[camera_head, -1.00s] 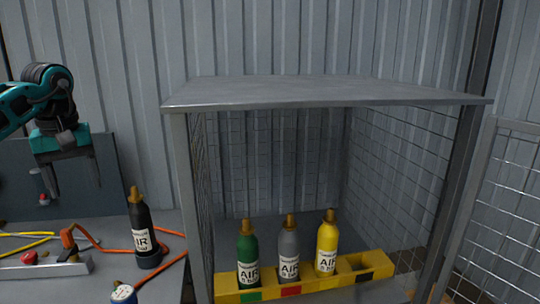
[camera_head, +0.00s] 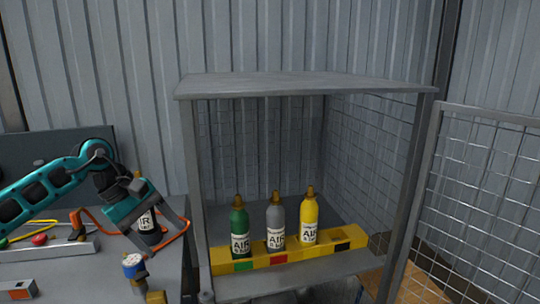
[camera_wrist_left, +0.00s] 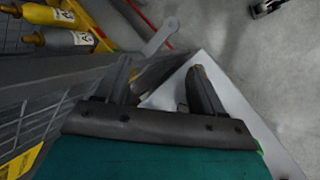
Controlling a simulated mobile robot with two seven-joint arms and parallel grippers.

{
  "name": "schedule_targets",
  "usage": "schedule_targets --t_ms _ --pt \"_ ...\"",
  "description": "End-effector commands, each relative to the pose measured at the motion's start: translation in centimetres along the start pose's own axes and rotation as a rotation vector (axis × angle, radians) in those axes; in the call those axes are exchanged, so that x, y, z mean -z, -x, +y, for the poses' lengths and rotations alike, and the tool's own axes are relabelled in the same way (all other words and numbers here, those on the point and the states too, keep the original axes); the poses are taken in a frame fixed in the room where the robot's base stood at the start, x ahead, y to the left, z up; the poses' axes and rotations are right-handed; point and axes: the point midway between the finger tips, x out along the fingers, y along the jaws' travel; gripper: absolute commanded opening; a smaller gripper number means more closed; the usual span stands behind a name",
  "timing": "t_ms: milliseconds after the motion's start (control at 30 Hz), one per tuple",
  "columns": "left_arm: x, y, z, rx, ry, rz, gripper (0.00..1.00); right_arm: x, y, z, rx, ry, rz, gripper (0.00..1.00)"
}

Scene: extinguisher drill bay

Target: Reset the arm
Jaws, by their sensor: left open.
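My left gripper (camera_head: 166,240) is open and empty in the head view, tilted down to the right over the right part of the workbench (camera_head: 60,268). A black AIR bottle (camera_head: 147,221) stands just behind it, partly hidden by the gripper. In the left wrist view the two fingers of the left gripper (camera_wrist_left: 160,72) are spread with nothing between them. My right gripper is not in view.
The mesh cage (camera_head: 300,86) holds a yellow rack (camera_head: 320,250) with green (camera_head: 239,229), grey (camera_head: 275,223) and yellow (camera_head: 309,217) bottles. The rack's black-marked right place is empty. The mesh door (camera_head: 480,200) stands open. A blue-topped gauge (camera_head: 133,265) and orange hose (camera_head: 95,222) are on the bench.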

Motion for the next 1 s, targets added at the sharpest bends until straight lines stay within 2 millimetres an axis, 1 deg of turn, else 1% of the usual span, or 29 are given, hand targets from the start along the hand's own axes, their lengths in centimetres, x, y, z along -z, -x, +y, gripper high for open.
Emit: schedule_targets --t_ms 33,67,100,167,200,267,300,367,400,467,533,667,700,767,800,833,867,900,967,1000 --pt "-2.5 -3.1 0.7 -0.055 0.066 -0.106 0.69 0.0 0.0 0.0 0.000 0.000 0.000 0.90" --pt "-3.8 -4.5 1.2 -0.092 0.114 -0.167 0.69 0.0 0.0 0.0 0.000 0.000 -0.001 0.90" --pt "-5.7 -6.2 1.9 -0.138 0.187 -0.251 0.69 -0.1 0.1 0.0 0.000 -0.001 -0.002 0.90" --pt "-8.4 -8.2 2.8 -0.198 0.309 -0.382 0.69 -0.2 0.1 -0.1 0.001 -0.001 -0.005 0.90" --pt "-10.1 -9.2 3.3 -0.233 0.398 -0.473 0.69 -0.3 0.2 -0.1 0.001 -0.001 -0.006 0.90" --pt "-12.4 -10.5 4.0 -0.277 0.545 -0.610 0.69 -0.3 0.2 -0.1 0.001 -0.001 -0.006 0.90" --pt "-13.7 -11.1 4.4 -0.302 0.650 -0.703 0.69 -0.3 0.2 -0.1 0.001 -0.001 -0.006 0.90" --pt "-15.4 -11.7 4.8 -0.330 0.816 -0.843 0.69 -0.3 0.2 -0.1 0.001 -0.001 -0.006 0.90" --pt "-16.2 -12.0 5.1 -0.343 0.933 -0.936 0.69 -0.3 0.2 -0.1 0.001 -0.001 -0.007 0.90" --pt "-17.1 -12.3 5.2 -0.353 1.118 -1.077 0.69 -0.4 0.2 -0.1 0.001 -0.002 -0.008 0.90" --pt "-17.4 -12.5 5.2 -0.356 1.342 -1.238 0.69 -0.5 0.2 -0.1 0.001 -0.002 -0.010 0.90" --pt "-16.5 -13.3 3.9 -0.328 1.784 -1.532 0.69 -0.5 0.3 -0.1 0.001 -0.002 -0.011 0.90" --pt "-15.9 -13.8 3.1 -0.312 1.926 -1.620 0.69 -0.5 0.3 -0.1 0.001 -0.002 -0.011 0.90" --pt "-14.8 -14.5 1.7 -0.284 2.140 -1.751 0.69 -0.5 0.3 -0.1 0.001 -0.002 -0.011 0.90" --pt "-14.1 -15.2 0.5 -0.262 2.284 -1.839 0.69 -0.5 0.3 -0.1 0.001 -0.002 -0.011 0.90" --pt "-13.5 -15.7 -0.6 -0.245 2.393 -1.902 0.69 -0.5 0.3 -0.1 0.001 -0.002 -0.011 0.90" --pt "-13.0 -16.3 -1.7 0.219 -2.425 1.907 0.69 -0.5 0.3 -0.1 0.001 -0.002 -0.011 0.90" --pt "-12.3 -17.2 -3.4 0.175 -2.311 1.789 0.69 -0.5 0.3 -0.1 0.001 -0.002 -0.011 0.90" --pt "-11.5 -18.7 -6.4 0.119 -2.132 1.621 0.69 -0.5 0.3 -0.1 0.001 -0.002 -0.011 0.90" --pt "-11.1 -19.7 -8.5 0.088 -2.012 1.514 0.69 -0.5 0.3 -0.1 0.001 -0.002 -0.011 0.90"
